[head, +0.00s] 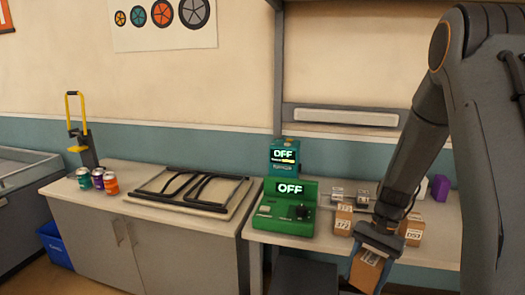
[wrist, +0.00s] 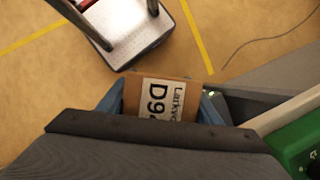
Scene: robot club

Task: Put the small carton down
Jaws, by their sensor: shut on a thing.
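My gripper (head: 374,250) is shut on a small brown carton (head: 367,272) and holds it in front of the bench edge in the head view. In the wrist view the carton (wrist: 160,92) sits between the blue fingers of my gripper (wrist: 162,100), its white label reading "D9" and part of a name. The floor shows beyond it there. The carton's lower part is cut from sight by my gripper in the wrist view.
Several labelled cartons (head: 343,222) stand on the right bench by my arm, beside a green machine (head: 287,210) reading OFF. A purple object (head: 440,187) stands further right. The left bench bears cans (head: 97,178) and a black frame (head: 190,188). A metal platform (wrist: 140,40) stands on the floor.

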